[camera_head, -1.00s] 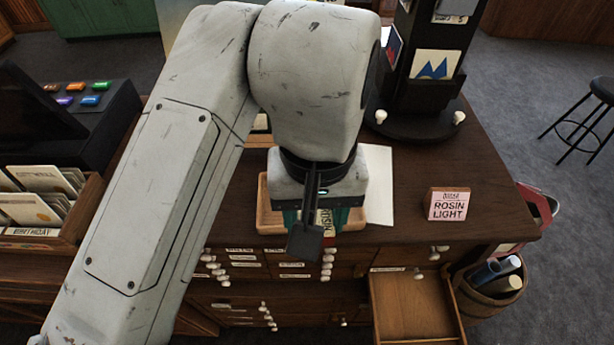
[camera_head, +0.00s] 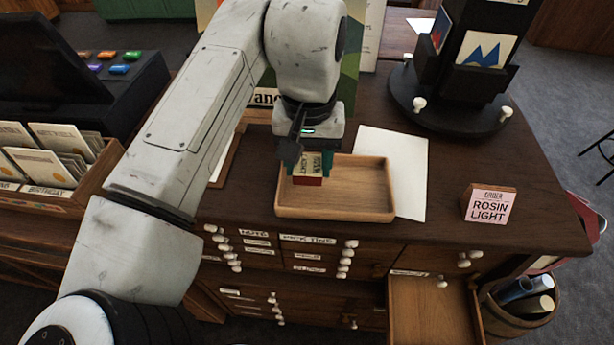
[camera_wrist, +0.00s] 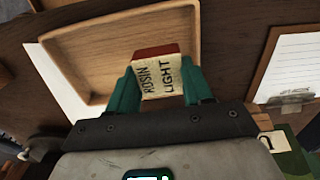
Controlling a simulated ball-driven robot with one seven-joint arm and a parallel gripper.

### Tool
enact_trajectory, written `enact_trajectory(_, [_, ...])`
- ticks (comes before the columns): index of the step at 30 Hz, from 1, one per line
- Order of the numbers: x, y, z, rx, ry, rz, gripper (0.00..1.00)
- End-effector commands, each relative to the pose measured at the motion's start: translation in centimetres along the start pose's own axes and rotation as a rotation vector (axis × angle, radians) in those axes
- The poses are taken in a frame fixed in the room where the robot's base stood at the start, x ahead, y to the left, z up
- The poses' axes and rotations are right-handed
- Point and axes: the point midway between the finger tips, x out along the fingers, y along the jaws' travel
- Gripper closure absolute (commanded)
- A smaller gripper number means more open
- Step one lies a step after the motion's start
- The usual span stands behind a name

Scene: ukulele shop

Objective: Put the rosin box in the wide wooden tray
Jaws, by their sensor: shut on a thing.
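The rosin box (camera_head: 311,167) is a small cream box with a red end, and its lettering, "ROSIN LIGHT", reads in the wrist view (camera_wrist: 160,80). My gripper (camera_head: 310,160) is shut on it, with teal fingers on both sides of the box in the wrist view (camera_wrist: 162,92). The wide wooden tray (camera_head: 350,212) lies on the dark counter and is empty where I can see it. The box is over the tray's left part in the head view. I cannot tell whether it touches the tray floor.
A white sheet (camera_head: 410,165) lies partly under the tray's right side. A "ROSIN LIGHT" order sign (camera_head: 489,205) stands to the right. A black display stand (camera_head: 450,100) is behind. A clipboard (camera_wrist: 292,72) shows in the wrist view. A drawer (camera_head: 432,310) stands open below the counter.

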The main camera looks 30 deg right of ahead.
Motion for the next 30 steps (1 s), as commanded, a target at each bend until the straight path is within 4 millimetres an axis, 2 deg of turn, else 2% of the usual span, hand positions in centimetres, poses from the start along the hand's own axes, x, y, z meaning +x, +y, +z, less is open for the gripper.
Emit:
enact_trajectory(5, [1.5,-0.3,-0.9,0.0,0.0,0.0,0.79])
enact_trajectory(11, [3.9,-0.3,-0.7,0.0,0.0,0.0,0.79])
enact_trajectory(25, [4.3,-0.2,-0.7,0.0,0.0,0.002,0.79])
enact_trajectory(26, [4.2,-0.3,-0.7,0.0,0.001,0.001,0.47])
enact_trajectory(28, [4.2,-0.3,-0.7,0.0,0.0,0.001,0.41])
enact_trajectory(30, [4.2,-0.3,-0.7,0.0,0.0,0.001,0.4])
